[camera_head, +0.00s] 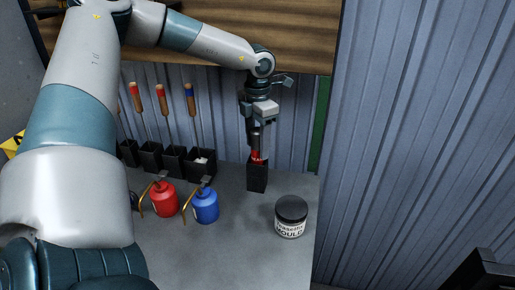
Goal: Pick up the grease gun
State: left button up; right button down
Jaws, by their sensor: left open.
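The thing under my left gripper (262,141) is red and dark and stands upright in a small black holder (257,181); it looks like the grease gun (258,158), though most of it is hidden by the gripper and the holder. My left gripper points down over the holder, with its fingers around or just in front of the upper part of this thing. The gripper is open. Whether the fingers touch it, I cannot tell. My right gripper does not show.
A red oil can (164,199) and a blue oil can (205,206) stand left of the holder. A lidded jar (291,217) stands to its right. Several long-handled tools (163,100) stand in black boxes (174,159) along the corrugated wall. The grey worktop's front middle is clear.

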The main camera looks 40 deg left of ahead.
pick_arm(q)
jog(key=shift+f, duration=0.35)
jog(key=c, duration=1.1)
jog(key=shift+r, duration=0.1)
